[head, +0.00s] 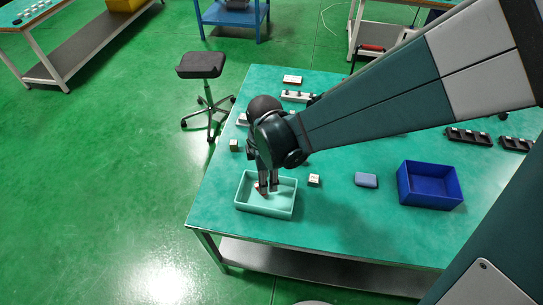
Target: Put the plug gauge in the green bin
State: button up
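The light green bin (287,209) stands near the front left edge of the green table. My gripper (267,190) points down with its fingertips over or inside the bin; the exact height is hard to tell. The two fingers look a little apart, but the view is too small to show whether something is between them. A small pinkish patch shows by the left fingertip, too small to identify. I cannot make out the plug gauge for certain; my arm and gripper hide part of the table.
A blue bin (430,186) stands at the right, with a blue-grey block (366,180) left of it. Small pale blocks (314,180) (234,146) lie near the green bin. Dark trays (468,137) and a white holder (297,96) are farther back. A stool (202,66) stands beyond the table.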

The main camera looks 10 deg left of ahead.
jog(key=shift+r+p, duration=0.35)
jog(key=shift+r, duration=1.85)
jog(key=w+d+r+m+t+y, duration=0.1)
jog(key=d+r+m+t, duration=0.1)
jog(key=d+r+m, duration=0.55)
jog(key=w+d+r+m+t, duration=0.1)
jog(key=d+r+m, duration=0.25)
jog(key=d, duration=0.65)
jog(key=s+d+r+m+t, duration=0.2)
jog(key=d+m, duration=0.3)
jog(key=d, duration=0.3)
jog(key=s+d+r+m+t+h, duration=0.1)
jog(key=s+d+r+m, duration=0.3)
jog(key=d, duration=0.4)
jog(key=shift+r+m+t, duration=0.6)
jog(key=shift+m, duration=0.6)
